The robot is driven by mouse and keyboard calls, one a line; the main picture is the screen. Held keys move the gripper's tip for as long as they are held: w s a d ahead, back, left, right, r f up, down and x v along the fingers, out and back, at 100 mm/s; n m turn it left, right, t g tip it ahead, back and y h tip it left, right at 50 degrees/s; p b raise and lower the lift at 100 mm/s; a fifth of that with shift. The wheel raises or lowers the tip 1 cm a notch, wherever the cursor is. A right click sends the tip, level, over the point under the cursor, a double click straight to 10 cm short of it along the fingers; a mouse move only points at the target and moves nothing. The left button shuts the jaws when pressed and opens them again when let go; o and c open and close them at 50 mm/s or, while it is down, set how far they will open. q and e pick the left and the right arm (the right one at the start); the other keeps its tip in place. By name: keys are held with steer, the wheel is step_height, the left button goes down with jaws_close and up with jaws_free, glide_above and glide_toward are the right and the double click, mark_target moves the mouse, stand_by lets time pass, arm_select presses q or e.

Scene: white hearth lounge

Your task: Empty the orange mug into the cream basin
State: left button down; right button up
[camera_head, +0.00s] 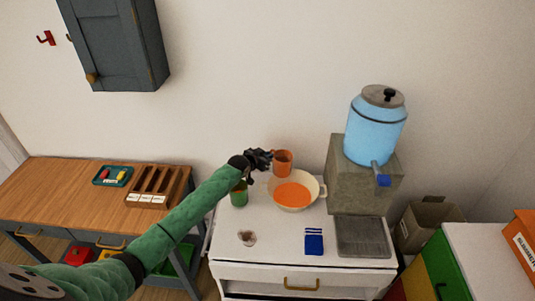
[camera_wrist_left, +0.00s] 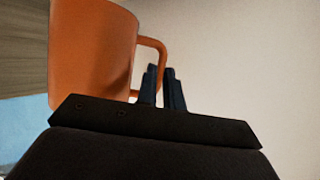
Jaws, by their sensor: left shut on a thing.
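The orange mug (camera_head: 282,162) is held up at the back edge of the cream basin (camera_head: 319,191), and looks about upright in the head view. My left gripper (camera_head: 264,158) is shut on its handle, from the left. In the left wrist view the mug (camera_wrist_left: 92,50) fills the upper left, with its handle between my left gripper's fingers (camera_wrist_left: 164,84). The inside of the mug is hidden. The basin stands on the white cabinet and shows orange inside; I cannot tell whether that is liquid. My right gripper is not in view.
A blue dispenser (camera_head: 374,130) on a grey block stands right of the basin. A green container (camera_head: 239,194) stands left of it, partly behind my arm. A blue cloth-like item (camera_head: 314,242) and a small brownish-clear object (camera_head: 246,238) lie in front on the white top (camera_head: 280,228).

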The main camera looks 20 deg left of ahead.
arm_select(q)
steer(key=shift+f, duration=0.1)
stand_by(0.3)
step_height(320, 180, up, 4)
steer(key=shift+p, duration=1.25)
